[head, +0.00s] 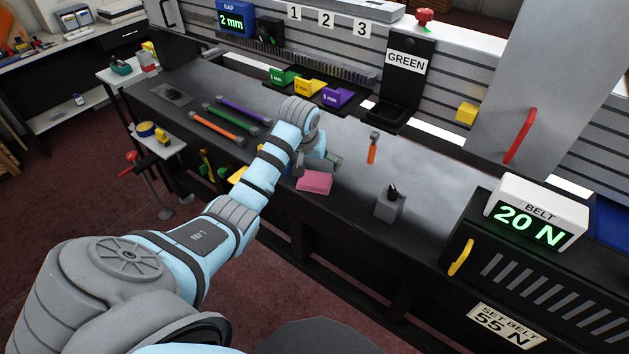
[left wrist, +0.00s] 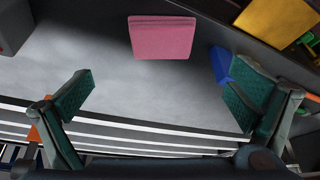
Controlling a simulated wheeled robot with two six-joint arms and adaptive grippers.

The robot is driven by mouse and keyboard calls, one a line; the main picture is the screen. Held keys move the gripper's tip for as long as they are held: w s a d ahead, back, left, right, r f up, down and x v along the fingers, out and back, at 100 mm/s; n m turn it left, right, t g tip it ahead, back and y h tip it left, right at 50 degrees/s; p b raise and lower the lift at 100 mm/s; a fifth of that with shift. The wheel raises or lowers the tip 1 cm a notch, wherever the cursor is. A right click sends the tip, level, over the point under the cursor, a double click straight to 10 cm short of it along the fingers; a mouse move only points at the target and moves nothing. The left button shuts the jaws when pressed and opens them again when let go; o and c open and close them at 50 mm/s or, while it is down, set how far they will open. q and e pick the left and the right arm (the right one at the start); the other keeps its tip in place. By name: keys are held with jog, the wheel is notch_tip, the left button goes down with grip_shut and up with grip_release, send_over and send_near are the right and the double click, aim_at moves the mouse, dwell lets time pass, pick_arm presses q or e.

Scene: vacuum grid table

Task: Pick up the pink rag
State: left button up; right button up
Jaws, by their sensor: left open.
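The pink rag (head: 314,182) lies folded flat on the grey tabletop, near its front edge. In the left wrist view the rag (left wrist: 162,38) is at the top middle, beyond the fingertips and roughly between them sideways. My left gripper (head: 319,163) is open and empty, just behind the rag in the head view. Its two green-padded fingers (left wrist: 160,95) stand wide apart in the left wrist view, with bare table between them. The gripper looks apart from the rag. My right gripper is in neither view.
A blue block (left wrist: 221,65) is close to one finger. An orange-handled tool (head: 372,150) and a grey block with a black knob (head: 389,205) lie to the right. Coloured rods (head: 245,109) lie to the left. A belt display box (head: 536,215) stands at the right.

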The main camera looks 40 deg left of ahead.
aim_at(314, 179)
pick_arm(q)
jog(key=b+x, duration=0.3)
jog(key=x, duration=0.7)
jog(key=shift+a+f, duration=0.15)
jog(key=shift+f, duration=0.25)
jog(key=shift+w, duration=0.1)
jog(key=shift+r, duration=0.1)
jog(key=c, duration=1.2)
notch_tip(314, 179, up, 10)
jog(key=shift+p, duration=1.1)
